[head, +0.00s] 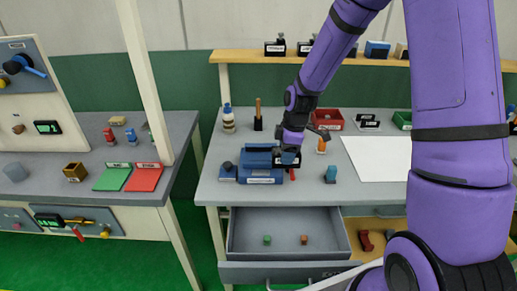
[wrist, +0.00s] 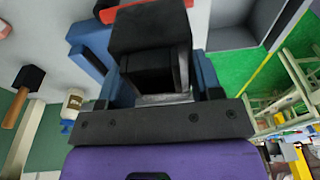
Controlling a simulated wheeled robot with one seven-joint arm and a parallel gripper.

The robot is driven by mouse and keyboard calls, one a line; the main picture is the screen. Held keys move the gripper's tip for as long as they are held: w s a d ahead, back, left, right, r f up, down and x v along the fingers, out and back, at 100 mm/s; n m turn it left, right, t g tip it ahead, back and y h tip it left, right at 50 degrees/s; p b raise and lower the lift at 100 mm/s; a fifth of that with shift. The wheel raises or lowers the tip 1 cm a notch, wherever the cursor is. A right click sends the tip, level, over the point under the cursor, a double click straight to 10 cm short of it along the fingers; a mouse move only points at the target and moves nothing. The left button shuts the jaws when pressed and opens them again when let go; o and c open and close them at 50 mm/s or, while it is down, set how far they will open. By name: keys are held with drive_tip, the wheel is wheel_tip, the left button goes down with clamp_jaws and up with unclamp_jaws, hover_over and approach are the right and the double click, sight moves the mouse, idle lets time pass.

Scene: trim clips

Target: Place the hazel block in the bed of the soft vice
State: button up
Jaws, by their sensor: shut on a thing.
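The blue vice (head: 258,162) stands on the middle bench, left of its centre, with a pale label on its front. My gripper (head: 288,153) is at the vice's right side, low and pointing down. In the wrist view my gripper (wrist: 160,95) is shut on a dark, block-like thing (wrist: 150,35) in deep shadow; I cannot tell its colour or whether it is the hazel block. Blue vice parts (wrist: 92,45) show beside it. A red part (head: 292,174) shows just below my gripper. The vice bed is hidden from both views.
A grey drawer (head: 285,262) stands open below, holding a green and a brown piece. A small blue piece (head: 330,173) stands right of the vice. A white sheet (head: 375,160) lies further right. A red bin (head: 328,119) and a wooden-handled tool (head: 258,112) stand behind.

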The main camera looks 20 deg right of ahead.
drive_tip(key=w+a, duration=0.1)
drive_tip(key=w, duration=0.2)
drive_tip(key=w+a, duration=0.2)
drive_tip(key=w, duration=0.1)
drive_tip(key=w+a+f, duration=0.1)
drive_tip(key=w, duration=0.3)
drive_tip(key=shift+w+a, duration=0.1)
drive_tip(key=shift+a, duration=0.3)
drive_tip(key=shift+f, duration=1.8)
drive_tip(key=shift+f, duration=0.15)
drive_tip(key=o, duration=1)
